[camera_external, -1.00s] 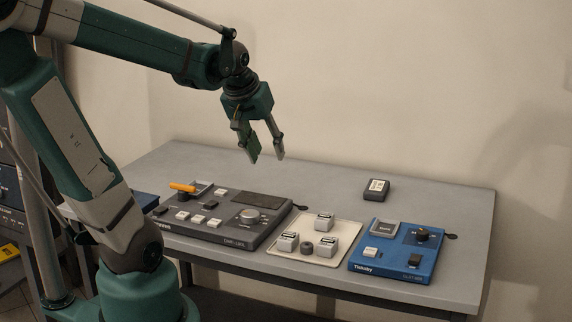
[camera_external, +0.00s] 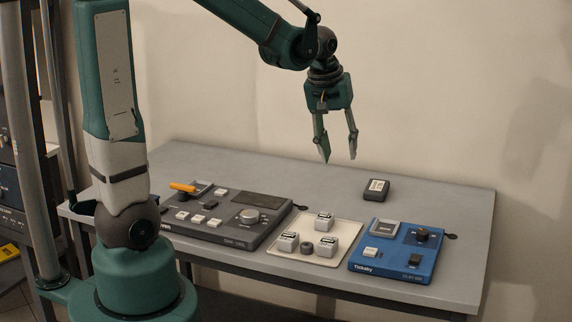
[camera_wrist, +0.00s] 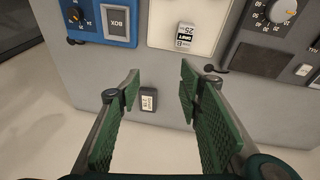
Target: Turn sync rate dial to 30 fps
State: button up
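A blue box (camera_external: 395,252) at the right of the table carries a black knob (camera_external: 422,235), a grey square panel and buttons. In the wrist view the knob (camera_wrist: 75,14) has white numbers beside it, too small to read surely. The grey console (camera_external: 190,222) at the left carries a silver dial (camera_external: 250,215), which also shows in the wrist view (camera_wrist: 283,10) with numbers around it. I cannot tell from the labels which is the sync rate dial. My gripper (camera_external: 339,158) is open and empty, high above the table, apart from both.
A cream tray (camera_external: 345,256) between the boxes holds several labelled white blocks and a dark round piece (camera_external: 307,248). A small black box (camera_external: 376,190) lies at the back. The console has an orange handle (camera_external: 183,187). The table's back middle is clear.

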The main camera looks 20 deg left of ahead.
jog(key=w+d+f+g+p, duration=0.1)
jog(key=d+f+p, duration=0.2)
jog(key=d, duration=1)
jog(key=g+y+p, duration=0.1)
jog(key=g+p, duration=0.1)
jog(key=p, duration=0.2)
send_over(423, 230)
jog(key=shift+n, duration=0.4)
notch_tip(423, 230, down, 6)
jog(key=shift+f, duration=0.3)
jog(key=shift+f, duration=0.15)
jog(key=shift+f, duration=3.75)
jog(key=c, duration=0.9)
